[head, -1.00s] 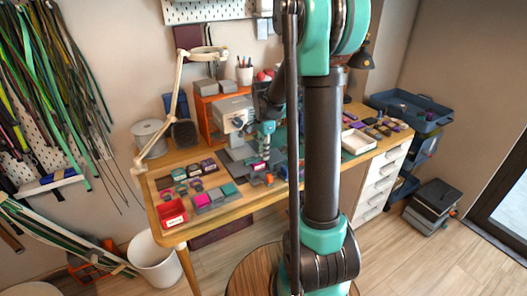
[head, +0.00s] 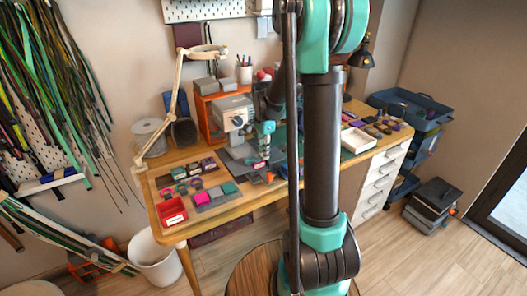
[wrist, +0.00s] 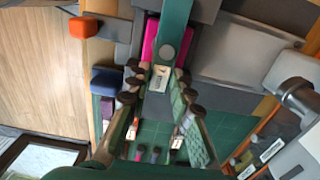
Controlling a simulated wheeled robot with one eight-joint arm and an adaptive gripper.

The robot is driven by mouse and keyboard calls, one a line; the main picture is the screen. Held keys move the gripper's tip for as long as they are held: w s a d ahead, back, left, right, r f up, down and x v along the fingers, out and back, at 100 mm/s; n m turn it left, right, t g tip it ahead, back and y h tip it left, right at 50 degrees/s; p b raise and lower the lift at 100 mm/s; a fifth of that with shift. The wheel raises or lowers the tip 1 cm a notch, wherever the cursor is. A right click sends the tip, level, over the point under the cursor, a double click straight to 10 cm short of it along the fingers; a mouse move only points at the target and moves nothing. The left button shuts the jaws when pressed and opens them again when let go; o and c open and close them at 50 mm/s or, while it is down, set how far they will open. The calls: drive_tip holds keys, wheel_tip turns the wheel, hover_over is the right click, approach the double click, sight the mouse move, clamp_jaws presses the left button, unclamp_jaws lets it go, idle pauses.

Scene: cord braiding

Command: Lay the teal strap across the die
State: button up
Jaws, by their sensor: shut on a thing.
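The teal strap (wrist: 175,25) shows in the wrist view as a flat band with a round grey disc near its lower end. It runs from the top edge down to my gripper (wrist: 158,82), whose fingers are shut on its end, beside a small white label. A magenta strip (wrist: 151,38) lies under and beside the teal strap. In the head view my gripper (head: 265,143) is low in front of the grey press (head: 234,114), and the strap is too small to trace. I cannot pick out the die with certainty; the strap and fingers cover much of that spot.
In the head view a red bin (head: 172,210) and several small coloured pieces are at the table's left. A white tray (head: 357,140) is at right.

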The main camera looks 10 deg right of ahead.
drive_tip(key=o, duration=0.9)
drive_tip(key=shift+o, duration=0.2)
drive_tip(key=shift+r, duration=0.1)
wheel_tip(320, 180, up, 12)
